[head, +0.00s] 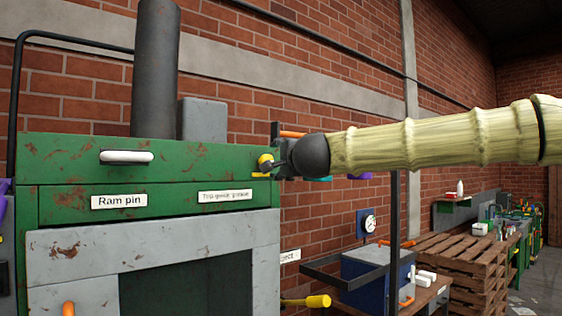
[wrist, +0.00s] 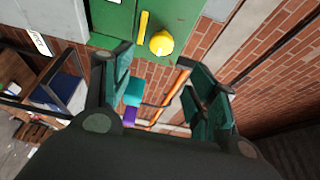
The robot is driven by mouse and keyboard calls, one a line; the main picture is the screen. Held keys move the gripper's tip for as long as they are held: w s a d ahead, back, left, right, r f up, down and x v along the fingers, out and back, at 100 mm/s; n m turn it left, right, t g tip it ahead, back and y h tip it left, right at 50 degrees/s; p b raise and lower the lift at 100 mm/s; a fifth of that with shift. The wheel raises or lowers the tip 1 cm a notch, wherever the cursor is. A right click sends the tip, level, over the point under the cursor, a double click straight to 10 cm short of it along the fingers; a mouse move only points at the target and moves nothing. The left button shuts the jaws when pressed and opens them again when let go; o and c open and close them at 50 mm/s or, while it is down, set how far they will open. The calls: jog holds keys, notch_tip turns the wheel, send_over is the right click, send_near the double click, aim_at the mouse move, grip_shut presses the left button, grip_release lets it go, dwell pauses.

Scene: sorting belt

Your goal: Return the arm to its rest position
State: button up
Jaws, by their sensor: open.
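My arm (head: 435,138) reaches across the head view from the right, stretched out level toward a green machine (head: 90,160). My gripper (head: 284,160) is at its left end, close to the machine's right edge. In the wrist view my gripper (wrist: 160,62) has its teal fingers spread apart with nothing held between them. A yellow knob (head: 265,162) on the machine front is right by the gripper in the head view. In the wrist view the knob (wrist: 161,43) lies just past the fingertips; whether they touch cannot be told.
The machine carries a white handle (head: 126,157), a dark upright cylinder (head: 156,70) and a yellow-ended lever (head: 318,301). A dark post (head: 395,220) stands below my arm. A blue box (head: 370,275) and wooden pallets (head: 460,265) are at lower right. A brick wall is behind.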

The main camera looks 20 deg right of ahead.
jog(key=w+a+f+n+g, duration=0.1)
jog(key=w+a+f+n, duration=0.1)
jog(key=f, duration=0.8)
jog(key=w+a+f+n+g, duration=0.1)
jog(key=w+a+f, duration=0.15)
jog(key=f, duration=0.75)
jog(key=s+a+f+n+g+b, duration=0.1)
jog(key=s+f+n+g, duration=0.15)
jog(key=f, duration=1.25)
jog(key=s+a+f+n+g+y+b, duration=0.1)
jog(key=s+f+n+g, duration=0.15)
jog(key=f, duration=1.35)
jog(key=s+a+f+n+g+b, duration=0.15)
jog(key=s+f, duration=0.25)
jog(key=f, duration=1.1)
jog(key=s+d+f+n+g, duration=0.1)
jog(key=s+f+n+g, duration=0.4)
jog(key=s+f, duration=1.85)
jog(key=s+d+f+n+g+b, duration=0.1)
jog(key=s+f+n+g, duration=0.1)
jog(key=s+f, duration=0.4)
jog(key=s+d+f+n+g+b, duration=0.1)
jog(key=s+f, duration=0.5)
jog(key=s, duration=1.1)
jog(key=shift+d+n+g, duration=0.35)
jog(key=shift+d+g, duration=0.1)
jog(key=shift+g, duration=0.3)
